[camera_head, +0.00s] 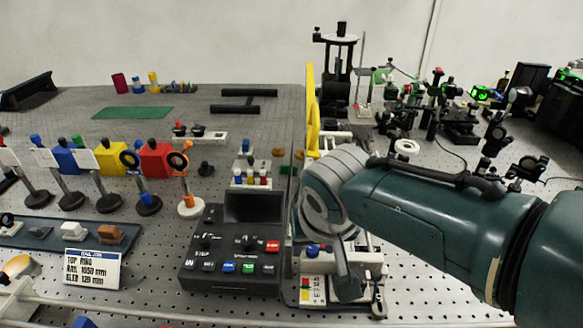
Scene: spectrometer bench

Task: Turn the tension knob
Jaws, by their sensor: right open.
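My right gripper (343,272) reaches in from the right on a teal arm and points down over a small white-and-grey fixture (368,262) at the bench's front middle. It is open; one grey finger shows clearly, and the wrist hides much of the rest. A small blue knob (313,250) sits on the fixture just left of that finger. I cannot tell whether the finger touches anything, or whether this blue knob is the tension knob. My left gripper is not in view.
A black control box (232,270) with coloured buttons stands close left of the gripper. A white label card (93,268) and several coloured optics on posts stand further left. A tall yellow plate (312,110) rises behind the wrist. Perforated bench lies bare at front right.

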